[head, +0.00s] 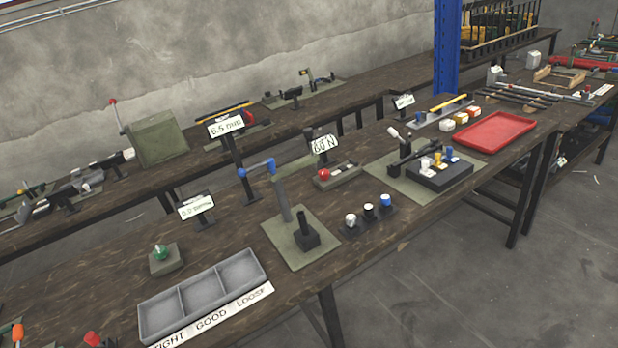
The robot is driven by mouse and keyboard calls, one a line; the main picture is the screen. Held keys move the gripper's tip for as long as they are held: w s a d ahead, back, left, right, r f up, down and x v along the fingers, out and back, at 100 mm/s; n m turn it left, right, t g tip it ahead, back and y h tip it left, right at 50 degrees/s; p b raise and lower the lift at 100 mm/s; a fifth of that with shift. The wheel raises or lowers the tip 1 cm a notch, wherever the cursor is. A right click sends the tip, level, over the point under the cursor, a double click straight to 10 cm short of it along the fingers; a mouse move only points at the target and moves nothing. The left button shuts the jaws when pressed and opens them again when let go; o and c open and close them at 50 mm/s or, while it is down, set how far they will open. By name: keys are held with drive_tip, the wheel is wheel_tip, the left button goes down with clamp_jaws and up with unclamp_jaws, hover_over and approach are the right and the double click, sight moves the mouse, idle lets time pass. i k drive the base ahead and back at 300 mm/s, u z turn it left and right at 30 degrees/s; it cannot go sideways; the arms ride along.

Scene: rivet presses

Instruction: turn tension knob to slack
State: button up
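No part in view is plainly labelled as the tension knob. A green round knob (160,252) sits on a small grey-green box (166,263) at the left of the near bench. A red ball knob (324,174) is on a low grey box (340,178) at mid-bench, beside a sign reading "60 N" (325,144). Which way either knob is set is too small to read. My gripper is not in view.
A grey three-part tray (206,291) labelled TIGHT, GOOD, LOOSE lies at the bench's front edge. A press with a blue handle (258,167) stands behind it. A red tray (496,131) and a blue post (447,50) are at right. Open floor (450,270) lies in front.

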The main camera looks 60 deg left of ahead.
sight(323, 174)
drive_tip(key=u, duration=0.95)
drive_tip(key=k, duration=1)
drive_tip(key=z, duration=0.8)
drive_tip(key=i, duration=1.35)
drive_tip(key=u, duration=0.65)
drive_tip(key=i, duration=1.3)
drive_tip(key=u, duration=1.1)
drive_tip(key=i, duration=0.8)
drive_tip(key=u, duration=0.5)
